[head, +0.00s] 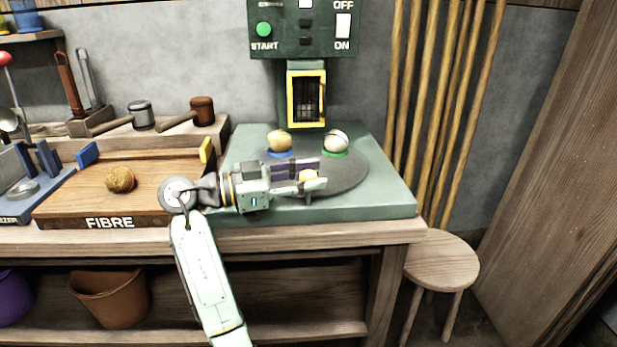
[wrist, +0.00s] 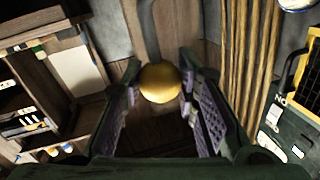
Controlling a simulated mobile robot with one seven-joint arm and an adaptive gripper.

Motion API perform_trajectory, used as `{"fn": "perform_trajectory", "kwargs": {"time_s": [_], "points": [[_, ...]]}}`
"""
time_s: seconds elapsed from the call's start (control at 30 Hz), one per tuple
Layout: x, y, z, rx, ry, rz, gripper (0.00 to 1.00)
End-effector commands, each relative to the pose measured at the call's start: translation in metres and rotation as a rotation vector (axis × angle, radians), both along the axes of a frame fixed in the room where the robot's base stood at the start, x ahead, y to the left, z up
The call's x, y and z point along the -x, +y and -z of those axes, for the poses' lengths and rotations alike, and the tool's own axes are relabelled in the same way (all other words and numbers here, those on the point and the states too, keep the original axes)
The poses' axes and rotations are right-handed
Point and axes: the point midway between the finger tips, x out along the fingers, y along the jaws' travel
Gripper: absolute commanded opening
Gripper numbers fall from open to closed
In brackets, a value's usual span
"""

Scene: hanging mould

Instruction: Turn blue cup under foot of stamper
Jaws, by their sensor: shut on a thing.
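The blue cup (head: 279,154) stands at the back left of the dark round plate (head: 352,180), with a tan lump (head: 280,140) in it. The stamper (head: 287,98) rises behind the plate, with a yellow-framed opening; its foot is not clearly seen. My gripper (head: 311,176) reaches over the plate from the left, in front of the blue cup. It is shut on a yellow round piece (head: 307,174), which also shows between the fingers in the wrist view (wrist: 160,82). What lies under this piece is hidden.
A green cup (head: 334,154) with a pale ball (head: 336,140) stands at the plate's back right. A wooden FIBRE tray (head: 75,206) with a brown lump (head: 120,179) is to the left. The green base's right front corner is clear. A stool (head: 441,259) stands right of the bench.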

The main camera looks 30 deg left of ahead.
Motion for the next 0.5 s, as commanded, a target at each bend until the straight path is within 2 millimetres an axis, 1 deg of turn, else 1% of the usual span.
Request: {"fn": "perform_trajectory", "kwargs": {"time_s": [0.17, 0.2, 0.4, 0.5], "points": [[0.0000, 0.0001, 0.0005, 0.000, 0.001, -0.001, 0.00], [0.0000, 0.0001, 0.0005, 0.000, 0.001, -0.001, 0.31], [-0.0001, 0.0001, 0.0004, -0.001, 0.001, -0.001, 0.44], [-0.0001, 0.0001, 0.0003, -0.001, 0.001, -0.001, 0.49]]}}
